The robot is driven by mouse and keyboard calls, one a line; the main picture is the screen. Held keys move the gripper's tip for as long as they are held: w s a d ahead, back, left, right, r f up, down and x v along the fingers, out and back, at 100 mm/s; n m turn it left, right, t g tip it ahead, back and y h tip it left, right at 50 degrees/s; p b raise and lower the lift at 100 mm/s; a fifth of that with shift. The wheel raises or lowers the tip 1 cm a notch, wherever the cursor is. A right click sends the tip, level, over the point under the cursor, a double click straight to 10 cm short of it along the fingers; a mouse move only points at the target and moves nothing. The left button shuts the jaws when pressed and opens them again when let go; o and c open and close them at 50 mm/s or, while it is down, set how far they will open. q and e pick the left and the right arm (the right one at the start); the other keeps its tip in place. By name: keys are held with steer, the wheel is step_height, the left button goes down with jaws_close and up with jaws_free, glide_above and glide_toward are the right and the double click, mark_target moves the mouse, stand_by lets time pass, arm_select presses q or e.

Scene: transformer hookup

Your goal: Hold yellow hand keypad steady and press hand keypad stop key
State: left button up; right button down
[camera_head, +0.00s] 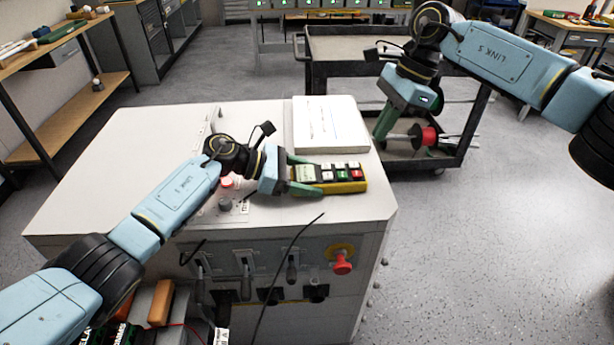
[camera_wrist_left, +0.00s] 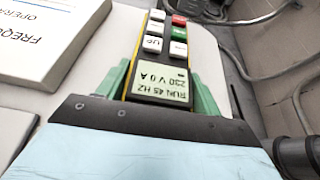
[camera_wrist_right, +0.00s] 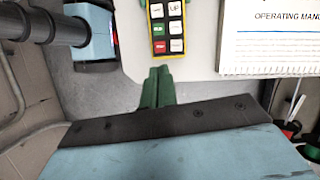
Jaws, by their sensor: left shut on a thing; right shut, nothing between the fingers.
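The yellow hand keypad (camera_head: 348,187) lies along the front right of the white cabinet top, keys up. My left gripper (camera_head: 304,176) is shut on its display end, one finger on each side. The left wrist view shows the keypad's display (camera_wrist_left: 162,84), reading RUN 45 HZ, 230 V, 0 A. The red stop key (camera_wrist_right: 159,46) is at the keypad's far end from my left gripper, beside the green key (camera_wrist_right: 157,29). My right gripper (camera_head: 382,128) is shut and empty, pointing down, raised and apart from the keypad. Its closed fingers (camera_wrist_right: 158,75) show just short of the stop-key end.
A red mushroom button (camera_head: 342,266) and levers are on the cabinet front. A dark cart (camera_head: 345,45) stands behind, with a red spool (camera_head: 430,136) on its lower shelf.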

mark_target(362, 176)
stand_by(0.5)
steer(key=shift+s+a+f+t+y, duration=0.2)
steer(key=shift+a+f+t, duration=0.25)
steer(key=shift+a+f, duration=0.15)
steer(key=shift+s+a+f+t+y, duration=0.1)
steer(key=shift+s+a+f+t, duration=0.1)
steer(key=shift+a+f+t, duration=0.3)
steer(key=shift+s+a+m+t+y, duration=0.1)
steer(key=shift+a+m+t+y, duration=0.15)
steer(key=shift+m+t, duration=0.2)
steer(key=shift+a+r+t+y, duration=0.15)
steer(key=shift+r+t+y, duration=0.1)
steer(key=shift+t, duration=0.25)
steer(key=r+t, duration=0.1)
steer(key=r+m+t, duration=0.1)
steer(key=r+t+y, duration=0.1)
steer(key=shift+s+r+m, duration=0.25)
steer(key=shift+s+r, duration=0.05)
steer(key=shift+s, duration=0.05)
steer(key=shift+f, duration=0.15)
steer(key=shift+f, duration=4.3)
steer(key=shift+f, duration=0.1)
